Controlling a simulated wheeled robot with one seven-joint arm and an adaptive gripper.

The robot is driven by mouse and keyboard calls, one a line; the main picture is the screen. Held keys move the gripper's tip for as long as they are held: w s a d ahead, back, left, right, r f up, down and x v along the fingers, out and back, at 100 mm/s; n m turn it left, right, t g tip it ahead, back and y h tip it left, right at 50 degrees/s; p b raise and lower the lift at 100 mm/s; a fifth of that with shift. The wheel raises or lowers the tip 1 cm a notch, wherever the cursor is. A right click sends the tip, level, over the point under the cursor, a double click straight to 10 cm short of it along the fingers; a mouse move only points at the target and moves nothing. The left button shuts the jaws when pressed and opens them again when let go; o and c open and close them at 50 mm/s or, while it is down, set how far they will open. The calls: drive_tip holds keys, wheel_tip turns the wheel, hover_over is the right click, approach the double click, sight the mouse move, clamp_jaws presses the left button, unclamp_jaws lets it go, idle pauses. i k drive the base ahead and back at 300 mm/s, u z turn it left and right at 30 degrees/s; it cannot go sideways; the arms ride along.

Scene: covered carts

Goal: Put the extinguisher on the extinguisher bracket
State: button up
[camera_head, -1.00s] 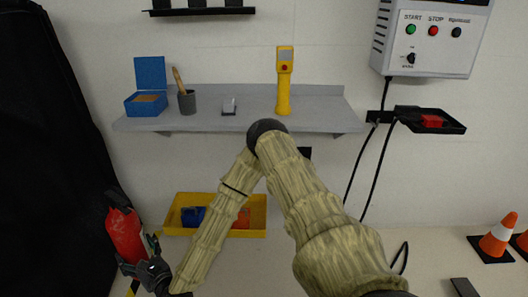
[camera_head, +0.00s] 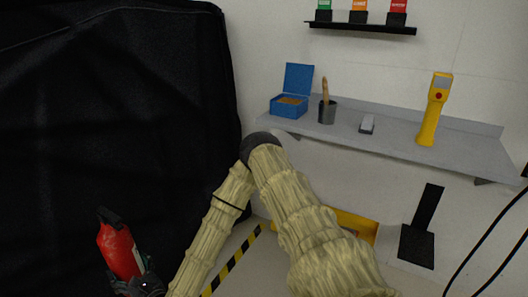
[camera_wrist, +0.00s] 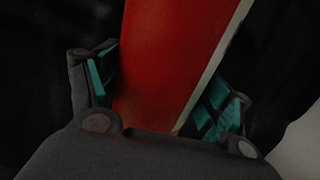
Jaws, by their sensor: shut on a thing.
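The red extinguisher (camera_head: 118,250) with a black top is at the lower left of the head view, slightly tilted. My gripper (camera_head: 138,284) is shut around its body; its lower part is cut off by the picture edge. In the wrist view the red body (camera_wrist: 175,60) fills the space between my gripper's teal-padded fingers (camera_wrist: 162,92). A black bracket with an upright strip and a flat base, which looks like the extinguisher bracket (camera_head: 417,246), is low on the white wall at the right, well apart from the extinguisher.
A black cover (camera_head: 110,120) hangs at the left, behind the extinguisher. A grey shelf (camera_head: 455,150) holds a blue box (camera_head: 290,100), a cup (camera_head: 327,112), a small block (camera_head: 367,124) and a yellow device (camera_head: 433,112). A yellow tray (camera_head: 358,224) is partly behind my arm. Black cables (camera_head: 495,235) hang at the right.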

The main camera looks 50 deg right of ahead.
sight(417, 249)
drive_tip(key=u, duration=1.05)
drive_tip(key=k, duration=1.6)
drive_tip(key=z, duration=2.6)
